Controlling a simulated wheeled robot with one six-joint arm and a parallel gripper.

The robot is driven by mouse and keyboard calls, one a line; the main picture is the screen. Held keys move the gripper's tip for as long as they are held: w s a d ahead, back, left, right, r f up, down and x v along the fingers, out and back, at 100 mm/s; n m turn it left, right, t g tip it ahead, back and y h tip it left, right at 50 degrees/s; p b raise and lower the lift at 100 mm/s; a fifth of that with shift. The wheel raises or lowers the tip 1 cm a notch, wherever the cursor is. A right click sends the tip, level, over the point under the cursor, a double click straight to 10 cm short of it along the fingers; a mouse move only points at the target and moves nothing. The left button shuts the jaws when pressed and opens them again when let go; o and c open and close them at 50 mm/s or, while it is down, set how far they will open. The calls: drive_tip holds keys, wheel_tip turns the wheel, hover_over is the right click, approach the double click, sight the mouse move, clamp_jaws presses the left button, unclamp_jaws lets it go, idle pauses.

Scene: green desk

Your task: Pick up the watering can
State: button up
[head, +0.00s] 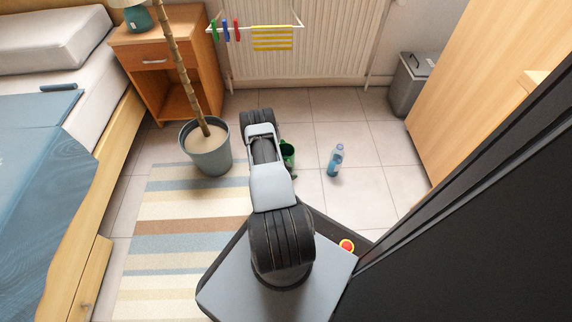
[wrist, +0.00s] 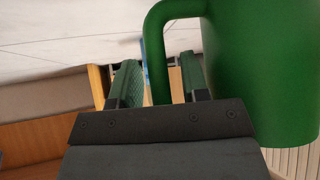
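The green watering can (head: 288,153) stands on the tiled floor just past my arm in the head view, partly hidden by the arm. In the wrist view, its green body (wrist: 265,75) fills the right side, and its curved handle (wrist: 155,55) comes down on the left of the body. My gripper (wrist: 158,80) is open in the wrist view, with one finger on each side of the handle. Gaps show between the handle and both fingers. The fingertips are not clear in the head view.
A grey bin (head: 404,90) and a radiator (head: 330,40) are behind. Bare tiles lie around the bottle.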

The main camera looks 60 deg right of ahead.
clamp_jaws()
drive_tip(key=shift+r, duration=0.15)
idle(0.4)
